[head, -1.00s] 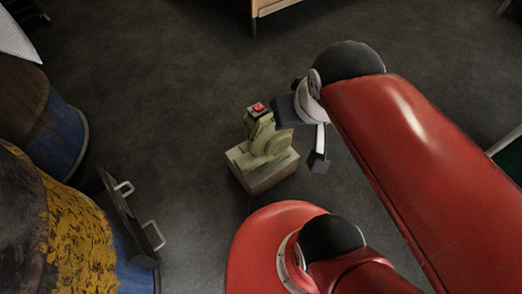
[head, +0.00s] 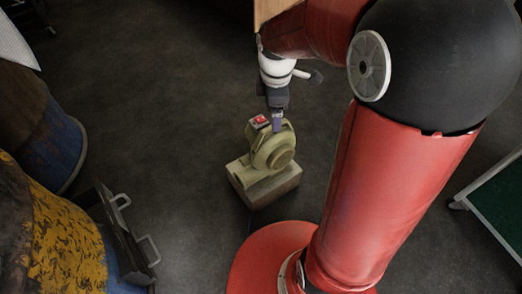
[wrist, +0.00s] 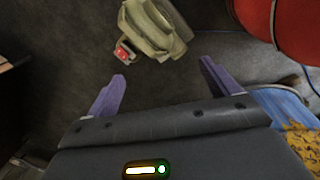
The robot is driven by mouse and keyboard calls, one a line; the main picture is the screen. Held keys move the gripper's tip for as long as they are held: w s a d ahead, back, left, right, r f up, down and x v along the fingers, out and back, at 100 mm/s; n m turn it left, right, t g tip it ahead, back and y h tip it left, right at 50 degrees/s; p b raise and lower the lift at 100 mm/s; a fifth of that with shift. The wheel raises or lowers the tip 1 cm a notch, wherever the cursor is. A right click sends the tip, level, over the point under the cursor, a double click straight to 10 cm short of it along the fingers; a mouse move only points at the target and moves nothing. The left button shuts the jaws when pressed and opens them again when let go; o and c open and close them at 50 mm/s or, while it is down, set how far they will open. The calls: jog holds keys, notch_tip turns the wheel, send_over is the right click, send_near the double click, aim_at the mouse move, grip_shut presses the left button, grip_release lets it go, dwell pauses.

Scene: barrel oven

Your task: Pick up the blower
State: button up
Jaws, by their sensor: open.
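The blower (head: 272,146) is olive-beige with a round housing and a red switch on top. It sits on a pale block (head: 262,186) on the floor. In the wrist view the blower (wrist: 153,27) is at the top, beyond my fingertips. My gripper (head: 276,122) is just above and behind the blower in the head view, and a purple finger overlaps its upper edge. In the wrist view my gripper (wrist: 162,70) shows two purple fingers spread wide with nothing between them. I cannot tell from the head view whether a finger touches the blower.
Blue and yellow worn barrels (head: 65,235) stand at the left, with a dark metal tray (head: 125,235) with handles beside them. A green-topped table (head: 495,205) is at the right. The floor left of the blower is clear.

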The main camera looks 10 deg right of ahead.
aim_at(269, 127)
jog(key=w+f+n, duration=0.1)
jog(key=f+n, duration=0.1)
jog(key=f, duration=0.1)
jog(key=w+f+n+g, duration=0.1)
jog(key=w+f+n, duration=0.1)
jog(key=f, duration=0.1)
jog(key=w+f+n+b, duration=0.1)
jog(key=w+f, duration=0.1)
jog(key=f, duration=0.1)
jog(key=shift+d+f+n+g, duration=0.1)
jog(key=shift+f+n+g, duration=0.2)
jog(key=shift+n, duration=0.1)
notch_tip(269, 127, down, 2)
jog(key=shift+w+f, duration=0.15)
jog(key=shift+f, duration=0.1)
jog(key=f, duration=0.2)
jog(key=f+b, duration=0.1)
jog(key=f, duration=0.2)
jog(key=shift+w+d+f, duration=0.25)
jog(key=shift+w+f, duration=0.05)
jog(key=shift+w, duration=0.05)
jog(key=c, duration=1.3)
jog(key=shift+w+r, duration=0.2)
jog(key=shift+r, duration=0.1)
jog(key=shift+c, duration=0.8)
